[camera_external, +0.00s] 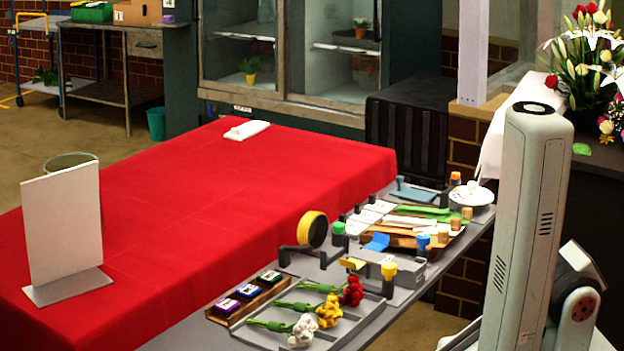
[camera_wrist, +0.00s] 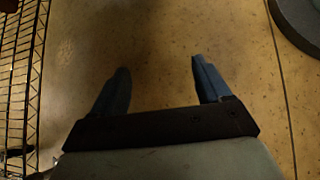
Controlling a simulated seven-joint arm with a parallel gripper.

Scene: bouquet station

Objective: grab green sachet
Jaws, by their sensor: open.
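Three small sachets with pale labels sit in a row in a brown tray (camera_external: 259,301) at the near edge of the grey worktop in the external view. My gripper (camera_wrist: 158,72) shows only in the wrist view. Its two blue fingers are wide apart with nothing between them, above a tan floor. No sachet shows in the wrist view. In the external view my gripper is out of frame.
A grey tray (camera_external: 262,338) with red, yellow and white flowers lies right beside the sachets. A tape roll (camera_external: 312,229) and several tools stand behind. A red-covered table (camera_external: 230,205) is mostly clear, with a white upright panel (camera_external: 62,225) at left.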

